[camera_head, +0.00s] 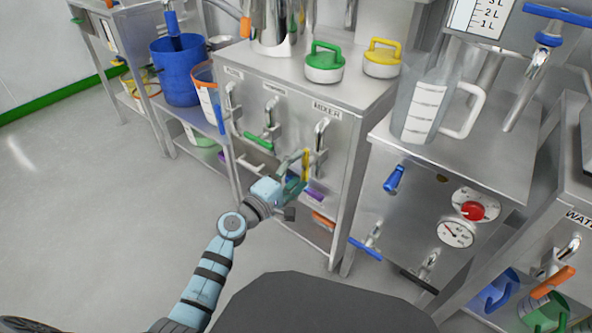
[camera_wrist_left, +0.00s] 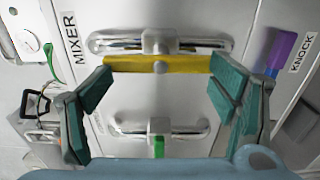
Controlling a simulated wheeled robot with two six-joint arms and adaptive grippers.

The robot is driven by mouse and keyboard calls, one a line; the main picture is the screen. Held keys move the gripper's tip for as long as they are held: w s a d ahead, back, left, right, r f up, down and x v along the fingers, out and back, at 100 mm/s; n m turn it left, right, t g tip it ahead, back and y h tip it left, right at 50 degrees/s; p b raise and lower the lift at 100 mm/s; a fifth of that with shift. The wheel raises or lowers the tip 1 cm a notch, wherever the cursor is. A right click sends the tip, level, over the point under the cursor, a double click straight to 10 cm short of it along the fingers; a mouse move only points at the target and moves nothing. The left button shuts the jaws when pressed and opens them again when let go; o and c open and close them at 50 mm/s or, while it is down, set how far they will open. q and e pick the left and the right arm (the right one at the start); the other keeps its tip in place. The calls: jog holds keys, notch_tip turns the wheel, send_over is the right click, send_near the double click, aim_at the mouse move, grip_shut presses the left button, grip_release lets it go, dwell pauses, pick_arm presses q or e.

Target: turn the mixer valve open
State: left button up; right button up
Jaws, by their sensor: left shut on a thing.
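The mixer valve has a yellow handle (camera_head: 306,164) on a silver pipe (camera_head: 321,134) under the MIXER label on the steel cabinet front. In the left wrist view the yellow handle (camera_wrist_left: 158,64) lies lengthwise between the fingers, parallel to the silver pipe (camera_wrist_left: 160,42) behind it. My left gripper (camera_head: 297,178) is at this handle, its green-grey finger pads (camera_wrist_left: 158,78) at the handle's two ends, shut on it. In the head view the gripper partly hides the handle's lower part. My right gripper is not in view.
A neighbouring valve with a green handle (camera_head: 259,141) sits left of the mixer valve. A measuring jug (camera_head: 420,110) and two lidded pots, green (camera_head: 324,63) and yellow (camera_head: 382,58), stand on the counters. A blue bucket (camera_head: 175,72) is at left. The left floor is clear.

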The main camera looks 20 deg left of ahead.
pick_arm(q)
jog(key=shift+w+r, duration=0.1)
jog(key=shift+r, duration=0.25)
jog(key=o, duration=1)
jog(key=shift+d, duration=0.15)
jog(key=shift+o, duration=0.9)
jog(key=shift+w+d+f, duration=0.1)
jog(key=shift+w+f, duration=0.05)
jog(key=shift+f, duration=0.15)
jog(key=shift+a, duration=0.2)
jog(key=v, duration=1.2)
jog(key=shift+f, duration=0.1)
